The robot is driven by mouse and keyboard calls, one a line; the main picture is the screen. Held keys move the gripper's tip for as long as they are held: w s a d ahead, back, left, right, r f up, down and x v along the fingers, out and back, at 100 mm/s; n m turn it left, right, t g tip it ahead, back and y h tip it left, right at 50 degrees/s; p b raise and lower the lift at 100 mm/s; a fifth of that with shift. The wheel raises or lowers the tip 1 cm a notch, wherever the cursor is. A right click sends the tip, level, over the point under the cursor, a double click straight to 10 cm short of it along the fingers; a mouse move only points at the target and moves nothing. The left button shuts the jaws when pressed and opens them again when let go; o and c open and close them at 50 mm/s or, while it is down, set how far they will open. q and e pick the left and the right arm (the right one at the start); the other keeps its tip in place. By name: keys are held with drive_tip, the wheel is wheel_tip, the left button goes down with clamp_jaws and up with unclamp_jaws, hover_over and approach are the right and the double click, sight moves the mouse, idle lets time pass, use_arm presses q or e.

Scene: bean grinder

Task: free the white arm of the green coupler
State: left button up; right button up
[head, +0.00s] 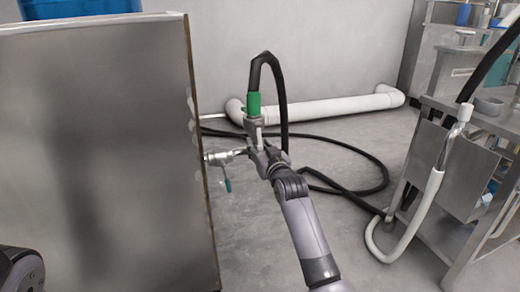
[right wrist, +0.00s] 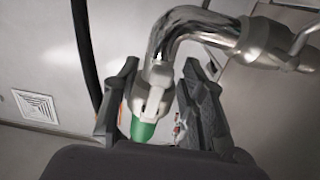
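The green coupler (head: 254,104) stands upright in the head view, on the end of a looped black hose (head: 281,100). Below it is a pale metal fitting (head: 254,123). My right gripper (head: 260,150) is just below this fitting. In the right wrist view the coupler (right wrist: 142,130) shows under a whitish collar (right wrist: 153,92), which leads into a bent chrome pipe (right wrist: 178,30). The fingers of my right gripper (right wrist: 160,85) lie on either side of the collar; whether they touch it is unclear. I cannot tell which part is the white arm. My left gripper is out of view.
A large metal panel (head: 100,150) stands at the left. A valve with a teal handle (head: 228,185) sticks out from its edge. A metal cart (head: 450,165) and a white bent tube (head: 430,195) are at the right. Black hose (head: 345,145) lies on the floor behind.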

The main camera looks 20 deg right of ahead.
drive_tip(key=shift+c, duration=0.4)
clamp_jaws()
idle(0.4)
